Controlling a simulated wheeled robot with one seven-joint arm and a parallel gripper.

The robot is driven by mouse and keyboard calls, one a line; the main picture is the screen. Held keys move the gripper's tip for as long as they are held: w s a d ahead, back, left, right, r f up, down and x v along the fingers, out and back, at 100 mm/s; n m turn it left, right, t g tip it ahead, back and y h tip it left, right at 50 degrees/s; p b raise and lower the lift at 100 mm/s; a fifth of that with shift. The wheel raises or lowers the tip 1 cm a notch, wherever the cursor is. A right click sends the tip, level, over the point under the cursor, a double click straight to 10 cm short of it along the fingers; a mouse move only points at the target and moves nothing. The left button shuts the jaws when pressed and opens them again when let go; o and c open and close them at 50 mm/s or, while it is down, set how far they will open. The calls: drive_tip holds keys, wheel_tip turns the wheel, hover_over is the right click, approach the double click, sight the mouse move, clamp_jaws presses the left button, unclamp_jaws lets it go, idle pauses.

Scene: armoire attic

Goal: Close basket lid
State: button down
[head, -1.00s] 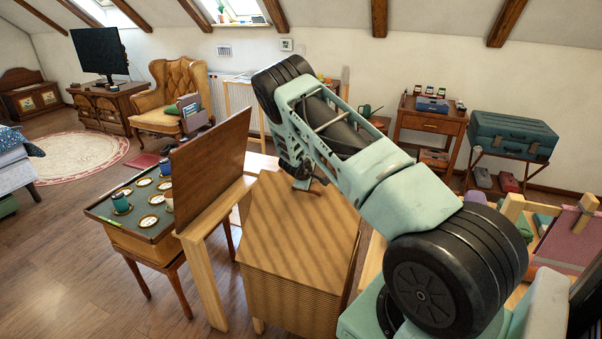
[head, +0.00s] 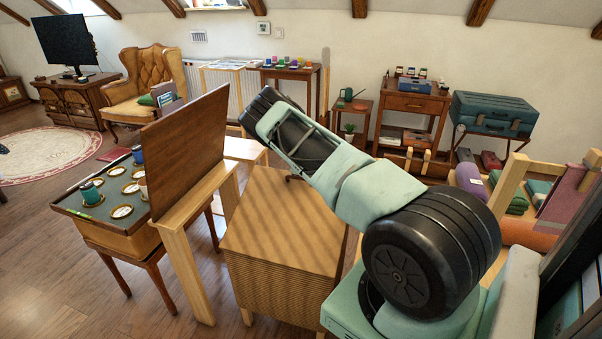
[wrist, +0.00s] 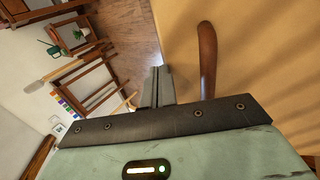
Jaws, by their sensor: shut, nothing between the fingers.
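The ribbed tan basket (head: 270,285) stands in the middle of the head view. Its flat tan lid (head: 275,225) lies level across the top, with no clear gap at the near edges. In the wrist view the lid (wrist: 265,60) fills the right side, and a curved brown handle (wrist: 207,55) stands at its edge. My gripper (wrist: 160,85) is shut and empty, just left of the handle and apart from it in the picture. Whether it touches the lid I cannot tell. In the head view my arm hides the gripper and part of the lid's far edge.
A desk (head: 95,218) with a raised brown panel (head: 185,150) and coasters stands close on the left. A wooden rack with rolled mats (head: 470,180) is on the right. Small tables (head: 410,105) line the back wall. The floor at front left is clear.

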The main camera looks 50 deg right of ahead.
drive_tip(key=w+d+f+b, duration=0.1)
drive_tip(key=d+f+b, duration=0.1)
drive_tip(key=f+b, duration=0.5)
drive_tip(key=d+f+y+b, duration=0.1)
drive_tip(key=d+f+b, duration=0.1)
drive_tip(key=f+b, duration=0.6)
drive_tip(key=shift+w+d+f+g, duration=0.25)
drive_tip(key=shift+w+f+g, duration=0.05)
drive_tip(key=shift+w+f, duration=0.1)
drive_tip(key=shift+a+r, duration=0.1)
